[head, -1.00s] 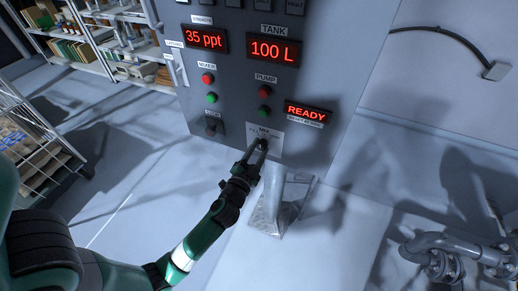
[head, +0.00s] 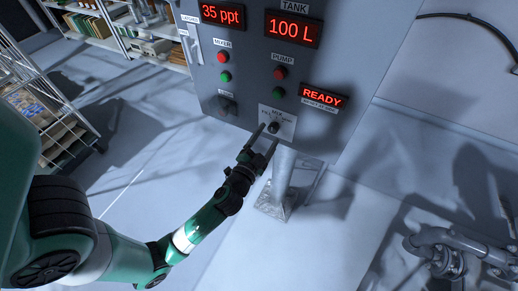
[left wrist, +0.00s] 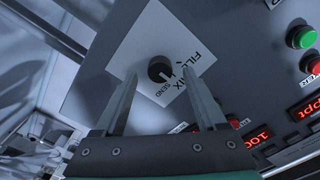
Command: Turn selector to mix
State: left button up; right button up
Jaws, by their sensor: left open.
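The selector is a small black knob (head: 274,127) on a white label plate (head: 290,121) low on the grey control panel. In the left wrist view the knob (left wrist: 160,69) has a pale pointer mark toward the lower right, on the side of the MIX and SEND words. I cannot tell exactly which word it points at. My left gripper (head: 268,135) is open in front of the knob. In the left wrist view its fingers (left wrist: 160,80) stand on either side below the knob, with visible gaps and nothing held. My right gripper is out of view.
Red and green buttons (head: 224,77) and lit displays reading 35 ppt, 100 L and READY (head: 323,96) surround the selector. A clear chute-like piece (head: 280,185) stands below the panel. Shelves (head: 150,40) are at the upper left; pipes (head: 450,250) are at the lower right.

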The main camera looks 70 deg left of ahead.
pick_arm(q)
jog(key=b+v, duration=0.1)
jog(key=v, duration=0.8)
